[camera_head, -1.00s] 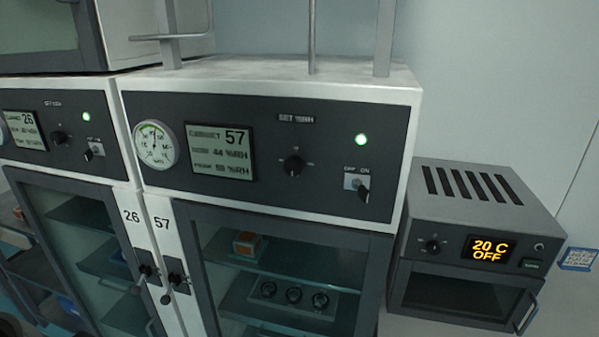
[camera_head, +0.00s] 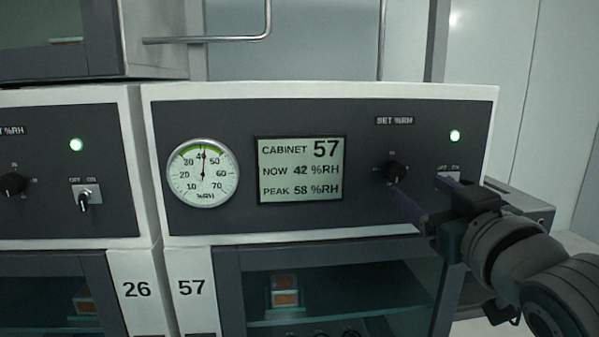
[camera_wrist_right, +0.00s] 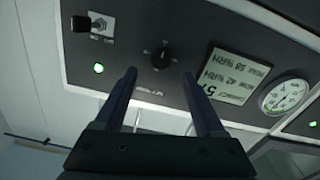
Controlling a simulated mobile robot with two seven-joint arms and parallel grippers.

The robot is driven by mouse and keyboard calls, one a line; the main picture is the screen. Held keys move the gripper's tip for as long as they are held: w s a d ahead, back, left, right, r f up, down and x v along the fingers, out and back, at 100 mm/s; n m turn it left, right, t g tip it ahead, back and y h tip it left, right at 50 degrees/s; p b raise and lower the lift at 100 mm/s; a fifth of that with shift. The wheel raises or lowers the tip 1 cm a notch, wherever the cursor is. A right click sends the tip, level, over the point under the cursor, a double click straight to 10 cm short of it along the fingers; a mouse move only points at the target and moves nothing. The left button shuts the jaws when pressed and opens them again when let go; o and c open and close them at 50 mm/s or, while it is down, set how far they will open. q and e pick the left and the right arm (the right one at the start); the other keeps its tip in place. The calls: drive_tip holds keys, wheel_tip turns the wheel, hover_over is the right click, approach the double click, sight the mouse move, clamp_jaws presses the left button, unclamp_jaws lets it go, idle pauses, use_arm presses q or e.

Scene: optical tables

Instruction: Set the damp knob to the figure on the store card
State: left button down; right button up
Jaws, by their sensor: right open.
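The damp knob (camera_head: 395,172), black and round under the "SET %RH" label, sits on the dark panel of cabinet 57. Its pointer is too small to read surely. It shows in the right wrist view (camera_wrist_right: 163,56) just beyond the fingertips. My right gripper (camera_head: 418,185) is open, its two fingers pointing at the panel. In the wrist view the fingertips (camera_wrist_right: 159,73) straddle the knob's line, with nothing between them; contact cannot be told. The display (camera_head: 300,170) reads cabinet 57, now 42 %RH, peak 58 %RH. I see no store card. My left gripper is out of view.
An off/on switch (camera_head: 449,180) is right of the knob, close to a gripper finger, below a lit green lamp (camera_head: 455,136). A round dial (camera_head: 203,173) is at the panel's left. Cabinet 26 (camera_head: 137,290) adjoins on the left.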

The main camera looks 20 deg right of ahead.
sight(397, 174)
drive_tip(key=p+x, duration=0.1)
drive_tip(key=x, duration=0.5)
drive_tip(key=shift+w, duration=0.4)
clamp_jaws()
